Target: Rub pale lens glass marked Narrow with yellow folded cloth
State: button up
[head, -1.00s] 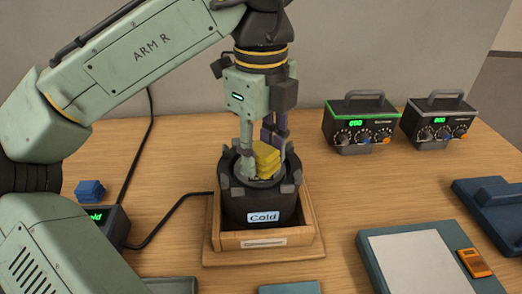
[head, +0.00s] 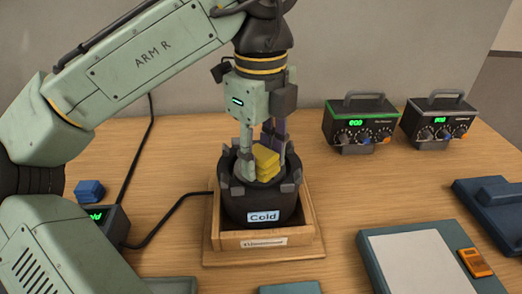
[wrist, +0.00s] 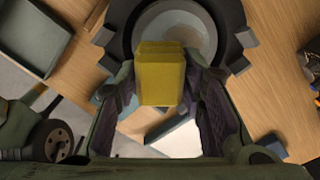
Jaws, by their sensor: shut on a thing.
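My gripper (head: 264,150) points down and is shut on the yellow folded cloth (head: 266,162), which also shows between the fingers in the wrist view (wrist: 162,78). It holds the cloth at the top of a black round lamp housing (head: 260,201) labelled "Cold". In the wrist view a pale grey round lens glass (wrist: 178,27) sits inside the dark notched rim, and the cloth covers its near part. Whether the cloth touches the glass cannot be told. No "Narrow" marking is readable.
The lamp stands in a wooden cradle (head: 264,256) with a small illegible label. Two control boxes (head: 358,122) (head: 438,117) stand at the back right. A blue-grey board with a pale sheet (head: 415,262) lies at front right. A blue block (head: 90,191) and a cable lie left.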

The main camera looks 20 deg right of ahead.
jog(key=shift+f, duration=0.5)
jog(key=shift+r, duration=0.1)
jog(key=shift+w+d+r+p, duration=0.2)
jog(key=shift+w+p, duration=0.4)
jog(key=shift+p, duration=0.2)
jog(key=shift+w+d+f+p, duration=0.1)
jog(key=shift+w+f+p, duration=0.05)
jog(key=shift+w+p, duration=0.65)
jog(key=shift+w+d+p, duration=0.1)
jog(key=shift+w+p, duration=0.4)
jog(key=shift+w, duration=0.1)
jog(key=shift+w+d+f+p, duration=0.15)
jog(key=shift+w+p, duration=0.45)
jog(key=shift+w, duration=0.3)
jog(key=shift+p, duration=0.4)
jog(key=shift+s, duration=0.1)
